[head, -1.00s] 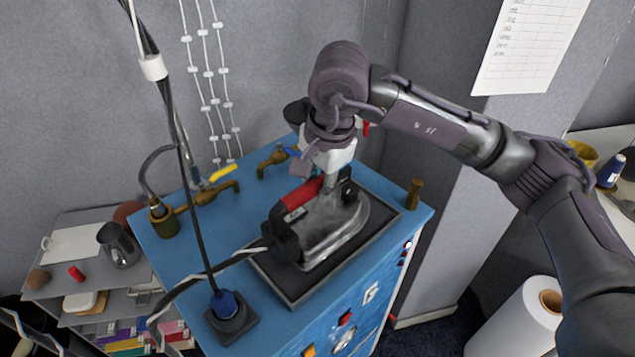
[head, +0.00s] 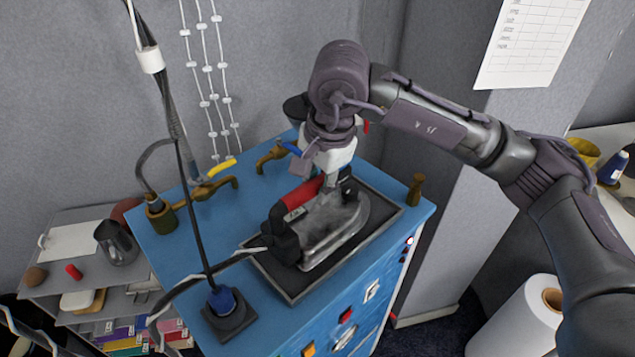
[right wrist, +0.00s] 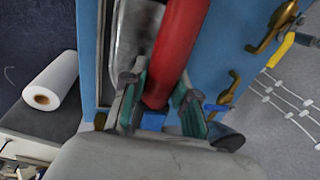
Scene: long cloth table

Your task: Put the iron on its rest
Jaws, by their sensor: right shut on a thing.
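The iron (head: 335,228) has a grey metal body, a red handle and a black rear end with a cable. It is over the dark rectangular rest (head: 385,201) on the blue cabinet top, sole down and roughly level. It looks to be on the rest, but I cannot tell whether a thin gap remains. My right gripper (head: 335,180) comes down from above and is shut on the red handle near its front end. In the right wrist view the red handle (right wrist: 178,50) lies between the two fingers. My left gripper is not in view.
Brass taps (head: 207,190) stand along the cabinet's back edge. A small brass post (head: 414,192) is at its right corner. A cord rises from a blue-and-black base (head: 228,308) at front left. A shelf with a metal jug (head: 116,243) is at left, a white roll (head: 520,318) at right.

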